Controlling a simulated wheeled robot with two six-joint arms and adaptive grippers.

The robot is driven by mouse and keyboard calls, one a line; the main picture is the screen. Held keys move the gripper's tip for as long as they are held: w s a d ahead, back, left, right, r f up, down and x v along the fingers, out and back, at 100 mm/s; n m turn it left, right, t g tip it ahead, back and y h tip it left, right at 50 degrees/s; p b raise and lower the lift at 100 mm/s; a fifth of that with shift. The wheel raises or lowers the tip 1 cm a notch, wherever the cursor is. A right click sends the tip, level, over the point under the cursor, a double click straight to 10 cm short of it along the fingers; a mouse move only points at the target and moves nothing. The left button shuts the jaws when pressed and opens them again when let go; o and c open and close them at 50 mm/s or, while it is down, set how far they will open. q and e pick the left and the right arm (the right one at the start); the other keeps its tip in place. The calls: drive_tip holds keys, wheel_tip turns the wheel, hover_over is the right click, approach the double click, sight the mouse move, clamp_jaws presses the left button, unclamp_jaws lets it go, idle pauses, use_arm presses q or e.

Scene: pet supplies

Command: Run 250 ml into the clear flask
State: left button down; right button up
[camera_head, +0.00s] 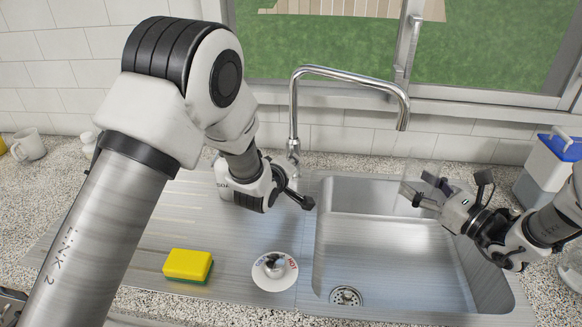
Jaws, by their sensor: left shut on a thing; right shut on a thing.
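The clear flask (421,172) is a faint transparent vessel over the back of the sink, below and slightly right of the chrome tap's spout (403,122). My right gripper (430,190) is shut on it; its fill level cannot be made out. No water stream shows under the spout. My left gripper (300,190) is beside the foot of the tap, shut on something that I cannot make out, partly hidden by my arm. The mixer knob (274,267), on a white disc with cold and hot lettering, stands in front of it, apart in the picture.
The steel sink (385,255) is empty, with a drain (346,296) at the front left. A yellow and green sponge (188,266) lies on the drainboard. A white mug (29,146) stands far left. A blue-topped container (553,165) stands at right, near my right arm.

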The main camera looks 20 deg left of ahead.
sight(292, 153)
use_arm(q)
drive_tip(key=shift+w+r+g, duration=0.25)
drive_tip(key=shift+r+g, duration=0.5)
drive_tip(key=shift+g, duration=0.25)
drive_tip(key=shift+w+r+g+h, duration=0.1)
drive_tip(key=shift+r+g+h, duration=0.15)
drive_tip(key=shift+g, duration=0.25)
drive_tip(key=shift+w+r+g+h, duration=0.1)
drive_tip(key=shift+g+h, duration=0.15)
drive_tip(key=shift+g, duration=0.25)
drive_tip(key=shift+w+r+n+g, duration=0.1)
drive_tip(key=shift+r+n+g, duration=0.1)
drive_tip(key=shift+n+g, duration=0.1)
drive_tip(key=shift+r, duration=0.1)
drive_tip(key=c, duration=1.1)
unclamp_jaws()
drive_tip(key=shift+a, duration=0.1)
drive_tip(key=v, duration=1.2)
